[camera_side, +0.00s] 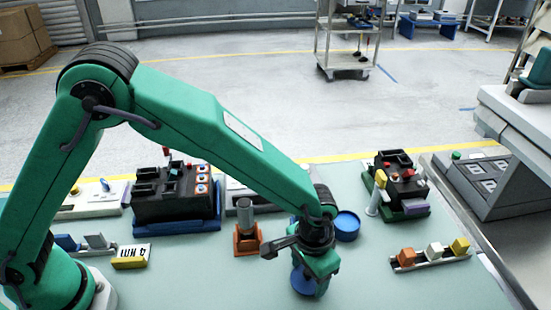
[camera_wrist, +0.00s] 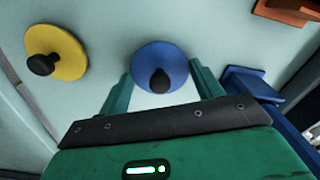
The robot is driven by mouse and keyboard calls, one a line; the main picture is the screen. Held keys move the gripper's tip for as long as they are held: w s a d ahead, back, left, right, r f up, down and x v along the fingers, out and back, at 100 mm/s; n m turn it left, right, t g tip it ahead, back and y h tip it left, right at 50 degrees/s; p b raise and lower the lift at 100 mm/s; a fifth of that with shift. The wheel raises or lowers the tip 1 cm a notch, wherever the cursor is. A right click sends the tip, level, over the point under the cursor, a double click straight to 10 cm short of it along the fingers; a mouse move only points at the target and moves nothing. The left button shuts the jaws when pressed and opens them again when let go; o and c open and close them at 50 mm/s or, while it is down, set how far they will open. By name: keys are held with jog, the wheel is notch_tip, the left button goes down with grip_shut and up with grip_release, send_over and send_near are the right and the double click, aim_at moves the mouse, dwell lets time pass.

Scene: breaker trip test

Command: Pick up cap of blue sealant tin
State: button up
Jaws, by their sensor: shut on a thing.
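The blue cap (camera_wrist: 176,56) is a round disc with a black knob in its middle. In the wrist view my gripper (camera_wrist: 160,70) has one finger at each side of the disc, shut on its rim. In the side view the cap (camera_side: 301,283) shows at the low end of my gripper (camera_side: 308,276), partly hidden by it. I cannot tell whether the cap touches the bench. A round blue tin (camera_side: 347,226) stands just behind and right of my gripper, partly hidden by my wrist.
A yellow disc with a black knob (camera_wrist: 68,60) lies left of the cap in the wrist view. An orange holder (camera_side: 247,243) with a grey cylinder stands left of my gripper. A rail of coloured blocks (camera_side: 430,257) lies right. The front right bench is clear.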

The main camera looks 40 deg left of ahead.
jog(key=shift+r, duration=0.8)
notch_tip(320, 180, up, 2)
jog(key=shift+r, duration=0.25)
jog(key=s+d+r, duration=0.3)
jog(key=s+r, duration=0.3)
jog(key=s, duration=0.5)
jog(key=shift+s+d+r, duration=0.15)
jog(key=shift+r, duration=0.1)
jog(key=w+a+n, duration=0.3)
jog(key=w+n, duration=0.3)
jog(key=w, duration=2.2)
jog(key=shift+a, duration=0.15)
jog(key=shift+w+f, duration=0.1)
jog(key=shift+f, duration=0.1)
jog(key=shift+f, duration=3)
